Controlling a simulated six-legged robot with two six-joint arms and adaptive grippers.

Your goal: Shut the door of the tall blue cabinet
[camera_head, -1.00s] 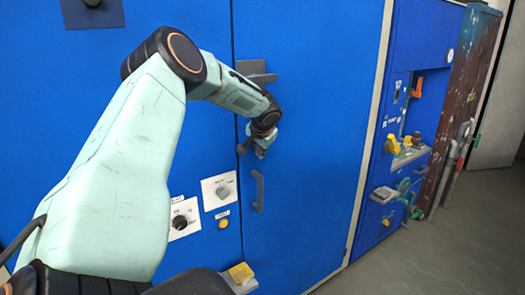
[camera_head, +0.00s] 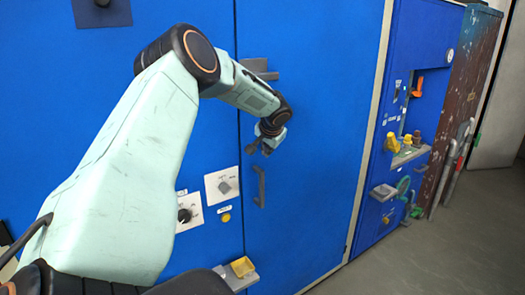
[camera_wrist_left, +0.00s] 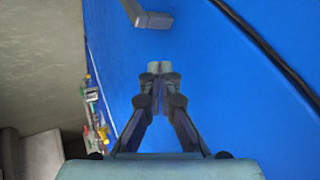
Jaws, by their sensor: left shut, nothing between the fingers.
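The tall blue cabinet's door (camera_head: 310,130) is the broad panel in the middle of the head view. It has a grey bar handle (camera_head: 260,187) near its left edge. The door looks about level with the blue panel to its left, with a dark seam between them; I cannot tell if a small gap is left. My left gripper (camera_head: 260,148) is just above the handle, in front of the door. In the left wrist view its fingertips (camera_wrist_left: 159,68) are together and empty, and the handle (camera_wrist_left: 150,20) shows beyond them. I cannot tell if they touch the door. My right gripper is not in view.
Left of the seam are a black knob (camera_head: 184,215), a grey switch (camera_head: 224,187) and a yellow button (camera_head: 226,217). A small grey ledge with a yellow block (camera_head: 242,266) sticks out below. Another blue unit (camera_head: 410,130) stands at the right, with open floor (camera_head: 430,260) before it.

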